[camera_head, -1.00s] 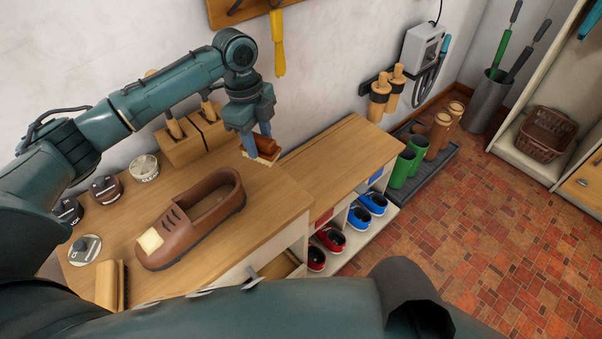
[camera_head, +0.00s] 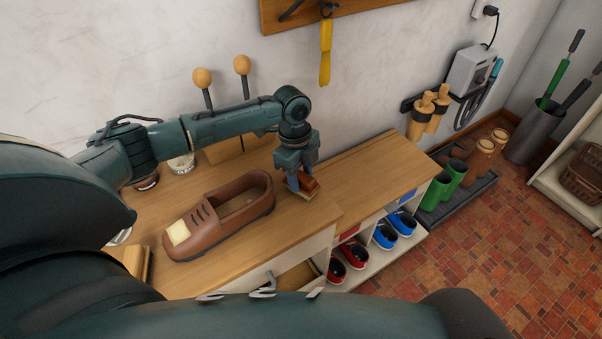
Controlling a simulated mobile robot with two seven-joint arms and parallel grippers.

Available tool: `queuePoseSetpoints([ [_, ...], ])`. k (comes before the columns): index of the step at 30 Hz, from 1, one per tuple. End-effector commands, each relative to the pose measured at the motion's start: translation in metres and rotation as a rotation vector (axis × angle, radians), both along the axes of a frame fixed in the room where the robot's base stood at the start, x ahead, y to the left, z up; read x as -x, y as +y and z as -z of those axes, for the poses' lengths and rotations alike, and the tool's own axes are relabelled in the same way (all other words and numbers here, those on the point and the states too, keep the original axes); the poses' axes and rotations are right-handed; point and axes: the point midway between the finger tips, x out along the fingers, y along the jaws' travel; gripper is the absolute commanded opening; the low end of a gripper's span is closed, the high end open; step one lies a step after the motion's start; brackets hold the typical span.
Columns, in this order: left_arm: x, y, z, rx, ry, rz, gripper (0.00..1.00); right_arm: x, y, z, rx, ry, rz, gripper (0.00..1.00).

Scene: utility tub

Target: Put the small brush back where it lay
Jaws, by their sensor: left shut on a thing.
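My left gripper (camera_head: 301,180) is shut on the small brush (camera_head: 309,187), which has a brown wooden back and a pale underside. It holds the brush low over the right end of the wooden bench top (camera_head: 258,243), just right of the brown shoe's heel. I cannot tell whether the brush touches the wood. The brown shoe (camera_head: 205,222) with a pale toe patch lies on the bench, apart from the brush.
A larger brush (camera_head: 137,262) lies at the bench's front left. My left arm partly hides the tins (camera_head: 182,163) and a wooden block behind. A lower wooden shelf unit (camera_head: 365,175) with red and blue shoes stands to the right. A yellow-handled tool (camera_head: 325,55) hangs above.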

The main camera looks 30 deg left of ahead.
Motion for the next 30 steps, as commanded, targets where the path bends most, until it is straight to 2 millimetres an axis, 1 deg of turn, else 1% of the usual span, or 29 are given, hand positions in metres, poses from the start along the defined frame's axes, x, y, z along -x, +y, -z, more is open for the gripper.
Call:
queuePoseSetpoints([
  [5,-0.001,0.0,-0.001,0.0,-0.002,0.001,0.18,-0.002,0.0,-0.001,0.0,-0.004,0.0,0.36],
  [9,-0.001,0.0,0.003,0.0,-0.001,0.0,0.18,-0.004,0.0,-0.001,0.0,-0.007,0.0,0.36],
  [10,-0.001,0.0,0.003,0.0,-0.001,0.0,0.4,-0.004,0.0,-0.001,0.0,-0.008,0.0,0.36],
  [18,0.0,0.0,0.002,0.0,-0.001,0.0,0.61,-0.004,0.002,-0.001,-0.002,-0.008,-0.003,0.36],
  [26,-0.001,0.0,0.0,0.0,-0.002,0.001,0.61,-0.003,0.003,-0.002,-0.004,-0.005,-0.004,0.36],
  [29,-0.001,0.001,-0.008,0.001,-0.004,0.0,0.61,-0.001,0.003,0.0,-0.003,-0.003,-0.005,0.36],
  [30,-0.002,0.002,-0.014,0.0,-0.004,0.001,0.61,-0.001,0.003,0.0,-0.004,-0.002,-0.004,0.36],
])
